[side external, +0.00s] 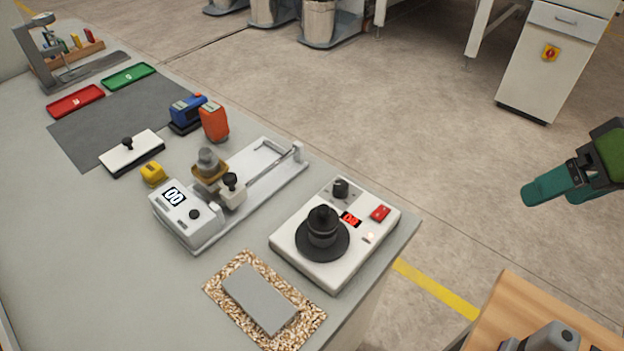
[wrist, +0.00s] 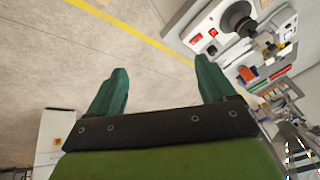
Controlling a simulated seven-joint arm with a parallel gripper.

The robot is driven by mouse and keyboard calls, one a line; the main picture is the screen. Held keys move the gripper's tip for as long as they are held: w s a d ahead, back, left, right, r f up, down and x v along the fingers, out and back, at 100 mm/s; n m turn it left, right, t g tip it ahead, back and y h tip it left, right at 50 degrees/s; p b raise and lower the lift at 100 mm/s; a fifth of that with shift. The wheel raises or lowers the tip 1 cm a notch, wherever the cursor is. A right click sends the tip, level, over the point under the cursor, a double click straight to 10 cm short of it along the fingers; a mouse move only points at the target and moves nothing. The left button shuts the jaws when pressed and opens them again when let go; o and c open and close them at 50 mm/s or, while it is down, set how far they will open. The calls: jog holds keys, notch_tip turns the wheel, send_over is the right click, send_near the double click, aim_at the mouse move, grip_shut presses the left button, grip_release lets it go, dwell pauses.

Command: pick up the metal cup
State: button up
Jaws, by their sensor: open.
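A small grey metal piece (side external: 208,160) sits in a brass-coloured holder on the white device with a long rail, near the bench's middle in the side view. It may be the metal cup, but I cannot tell for sure. My gripper (side external: 540,191) is at the right of the side view, over the floor and well clear of the bench. In the wrist view, the two green fingers of my gripper (wrist: 152,78) are spread apart with nothing between them.
The grey bench (side external: 60,220) holds a white box (side external: 290,240) with a black round fixture, an orange tool (side external: 214,122), a blue tool (side external: 187,108), red (side external: 75,101) and green (side external: 128,76) trays, and a grey block (side external: 262,300) on a speckled mat. A wooden surface (side external: 520,310) stands lower right.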

jog(key=w+a+f+n+g, duration=0.1)
jog(key=w+a+f+n, duration=0.1)
jog(key=a, duration=0.8)
jog(key=n+t+h, duration=0.1)
jog(key=t+h, duration=0.1)
send_near(325, 221)
jog(key=shift+g, duration=0.3)
jog(key=x, duration=0.5)
jog(key=shift+w+a+f, duration=0.1)
jog(key=shift+w+f, duration=0.05)
jog(key=shift+w, duration=0.15)
jog(key=shift+x, duration=3.2)
jog(key=c, duration=1.2)
jog(key=shift+c, duration=0.2)
